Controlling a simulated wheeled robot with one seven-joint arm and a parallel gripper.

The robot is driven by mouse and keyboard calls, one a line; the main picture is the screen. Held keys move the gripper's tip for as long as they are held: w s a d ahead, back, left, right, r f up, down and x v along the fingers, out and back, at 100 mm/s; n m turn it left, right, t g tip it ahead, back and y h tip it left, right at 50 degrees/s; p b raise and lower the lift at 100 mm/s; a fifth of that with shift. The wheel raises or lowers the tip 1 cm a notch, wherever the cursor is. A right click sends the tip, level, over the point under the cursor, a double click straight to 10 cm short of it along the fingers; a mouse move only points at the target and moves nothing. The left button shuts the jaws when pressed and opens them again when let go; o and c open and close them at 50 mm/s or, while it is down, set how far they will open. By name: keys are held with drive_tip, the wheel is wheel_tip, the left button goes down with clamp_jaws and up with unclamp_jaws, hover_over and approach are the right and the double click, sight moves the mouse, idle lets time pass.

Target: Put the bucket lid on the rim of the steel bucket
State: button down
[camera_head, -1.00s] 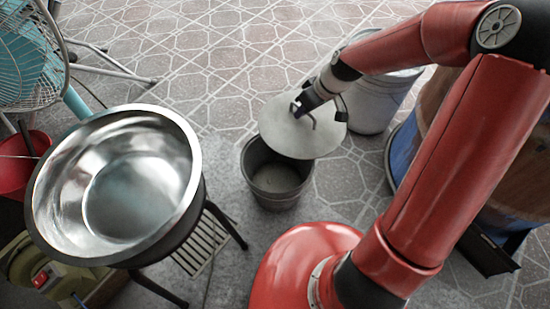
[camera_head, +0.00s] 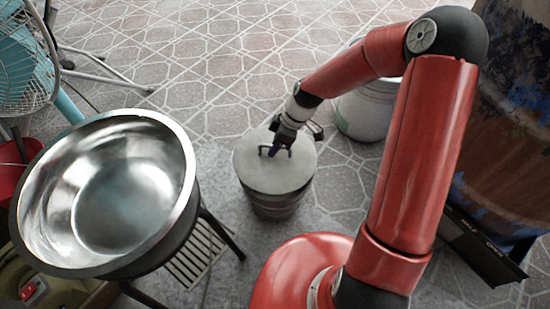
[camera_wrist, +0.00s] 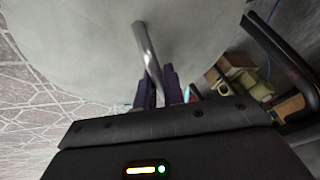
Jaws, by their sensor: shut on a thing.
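The bucket lid (camera_head: 262,175) is a flat, light grey disc with a bar handle (camera_wrist: 150,50). My gripper (camera_head: 283,143) is shut on that handle; in the wrist view the fingers (camera_wrist: 160,85) close around its near end. In the head view the lid lies over the mouth of the steel bucket (camera_head: 276,207) and hides its opening. Only the bucket's dark ribbed side shows below the lid. The lid looks about level. I cannot tell whether it touches the rim all round or hovers slightly above it.
A large shiny basin (camera_head: 125,190) on a dark stand is at the left, near the bucket. A pale bucket (camera_head: 368,108) stands behind my arm. A fan (camera_head: 30,65) is at the upper left, and a large barrel (camera_head: 505,130) at the right.

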sight(276, 155)
drive_tip(key=shift+f+b, duration=0.35)
drive_tip(key=shift+f, duration=2.25)
drive_tip(key=c, duration=1.5)
unclamp_jaws()
drive_tip(key=shift+f, duration=0.1)
drive_tip(key=p+v, duration=0.2)
drive_tip(key=v, duration=1)
drive_tip(key=s+d+r+m+t+h, duration=0.2)
drive_tip(key=s+d+r+m+t, duration=0.1)
drive_tip(key=s+r+m, duration=0.4)
drive_tip(key=s+d+r+m+t+h, duration=0.2)
drive_tip(key=s+d+r+m+t, duration=0.2)
drive_tip(key=s+r, duration=1)
drive_tip(key=d+r+m, duration=0.1)
drive_tip(key=d+m, duration=0.1)
drive_tip(key=m, duration=0.2)
drive_tip(key=shift+s+r+m+h, duration=0.15)
drive_tip(key=shift+s+m+h, duration=0.15)
drive_tip(key=shift+h, duration=0.1)
